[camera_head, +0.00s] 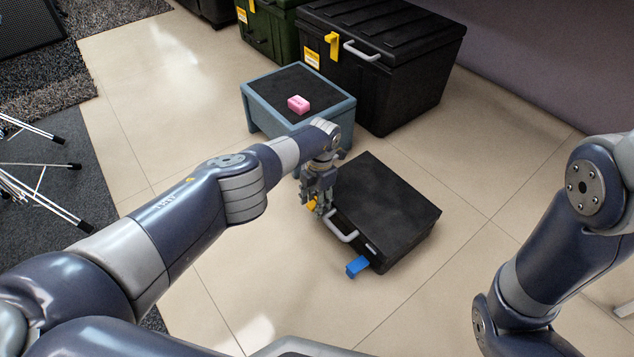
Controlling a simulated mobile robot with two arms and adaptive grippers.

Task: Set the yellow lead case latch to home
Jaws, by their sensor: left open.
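A black case (388,205) lies flat on the floor in the middle, with a light grey handle (342,232) on its front side. A blue latch (357,266) sticks out from the front near its right end. A small yellow latch (312,205) shows at the front's left end, mostly hidden by my left gripper (319,207). The left gripper points down and is open, its fingers at the yellow latch. I cannot tell whether they touch it. My right arm shows at the right, but its gripper is out of view.
A blue-grey stool (265,119) with a pink block (298,104) stands behind my left gripper. A large black chest (415,70) with a yellow latch (333,42) and a green case (268,30) stand at the back. Tripod legs (40,175) are at left. Floor in front is clear.

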